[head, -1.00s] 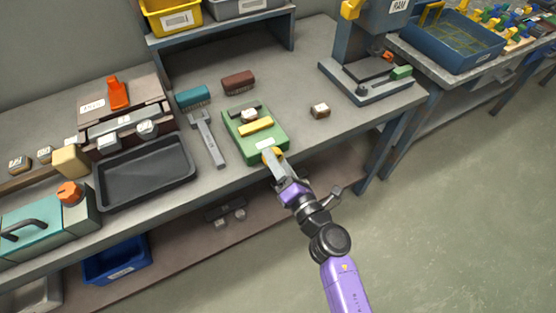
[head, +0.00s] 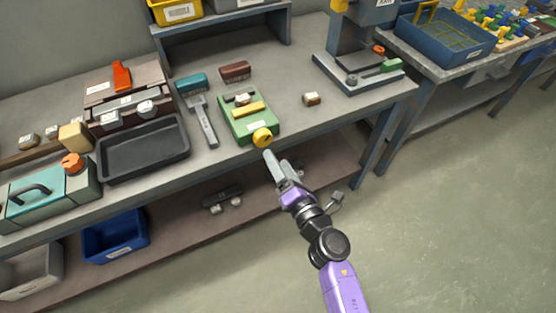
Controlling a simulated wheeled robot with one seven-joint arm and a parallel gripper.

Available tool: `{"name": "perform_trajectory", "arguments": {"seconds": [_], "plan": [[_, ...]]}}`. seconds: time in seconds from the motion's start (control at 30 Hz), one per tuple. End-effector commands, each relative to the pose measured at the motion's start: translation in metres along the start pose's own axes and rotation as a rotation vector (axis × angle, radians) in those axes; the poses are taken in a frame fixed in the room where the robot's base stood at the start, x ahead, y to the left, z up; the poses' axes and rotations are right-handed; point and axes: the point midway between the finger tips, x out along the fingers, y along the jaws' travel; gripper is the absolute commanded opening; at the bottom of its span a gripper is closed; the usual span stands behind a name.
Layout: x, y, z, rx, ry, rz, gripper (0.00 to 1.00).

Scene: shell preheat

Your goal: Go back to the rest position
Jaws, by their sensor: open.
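My gripper (head: 270,156) is open and empty in the head view. It is just off the front edge of the workbench, below and apart from a yellow round knob (head: 262,138). The knob is at the front corner of a green device (head: 237,125) on the bench. The device has a yellow bar and a small brown-and-white block on top. My purple and black arm reaches up from the bottom of the view.
The workbench (head: 298,130) holds a black tray (head: 143,150), a brush with a teal head (head: 190,82), a brown brush (head: 235,71), a small block (head: 311,99) and a press (head: 358,70). A lower shelf (head: 170,218) lies beneath. The floor at right is clear.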

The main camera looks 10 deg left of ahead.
Motion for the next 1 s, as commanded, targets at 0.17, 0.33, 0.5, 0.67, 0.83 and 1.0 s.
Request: {"name": "perform_trajectory", "arguments": {"seconds": [0.17, 0.33, 0.5, 0.67, 0.83, 1.0], "plan": [[0.001, 0.002, 0.001, -0.001, -0.002, 0.002, 0.71], [0.001, 0.002, 0.002, -0.001, -0.003, 0.003, 0.71], [0.002, 0.002, 0.002, -0.002, -0.003, 0.003, 0.71], [0.002, 0.002, 0.003, 0.035, -0.005, 0.002, 0.71], [0.001, 0.029, 0.03, 0.284, -0.063, 0.062, 0.71], [-0.043, 0.043, 0.047, 0.642, -0.135, 0.116, 0.71]]}}
